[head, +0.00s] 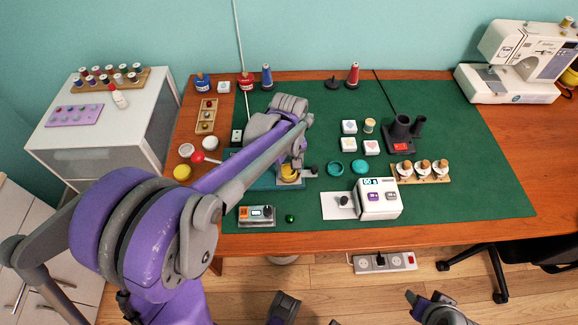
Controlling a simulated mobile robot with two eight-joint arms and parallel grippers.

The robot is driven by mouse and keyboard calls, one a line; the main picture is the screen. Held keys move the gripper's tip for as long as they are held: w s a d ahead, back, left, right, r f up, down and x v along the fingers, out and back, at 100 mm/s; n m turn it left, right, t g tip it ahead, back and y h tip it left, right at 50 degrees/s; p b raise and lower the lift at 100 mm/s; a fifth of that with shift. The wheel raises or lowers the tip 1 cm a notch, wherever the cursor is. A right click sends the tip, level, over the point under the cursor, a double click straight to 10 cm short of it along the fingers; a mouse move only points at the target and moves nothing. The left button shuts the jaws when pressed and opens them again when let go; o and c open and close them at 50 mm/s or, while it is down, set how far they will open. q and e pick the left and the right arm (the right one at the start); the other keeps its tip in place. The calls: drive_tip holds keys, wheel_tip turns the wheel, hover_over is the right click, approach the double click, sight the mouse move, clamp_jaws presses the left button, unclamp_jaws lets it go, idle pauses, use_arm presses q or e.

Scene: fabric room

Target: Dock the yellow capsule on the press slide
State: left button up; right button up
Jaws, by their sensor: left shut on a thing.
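A yellow round piece (289,175), which looks like the yellow capsule, sits low at my left gripper, over a teal base (262,184). My left gripper (297,163) is shut on it, pointing down; my own wrist and forearm hide much of the contact. I cannot tell whether the piece touches the base. A dark knob (313,171) shows just right of it. A white box machine (380,203) with a flat plate (333,209) stands to the right. I cannot tell which part is the press slide. Parts of my right arm (440,309) show at the bottom edge; its jaws are unclear.
A yellow-topped round pot (182,173) and a red knob (198,157) lie left of the green mat (455,130). Teal dishes (335,168) lie mid-mat.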

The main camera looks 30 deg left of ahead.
sight(289, 174)
use_arm(q)
drive_tip(key=o, duration=1.1)
drive_tip(key=shift+f, duration=0.1)
drive_tip(key=shift+c, duration=0.2)
drive_tip(key=shift+r+p, duration=2.05)
drive_tip(key=shift+r, duration=0.8)
wheel_tip(289, 174, up, 5)
drive_tip(key=p, duration=0.3)
drive_tip(key=shift+r, duration=0.2)
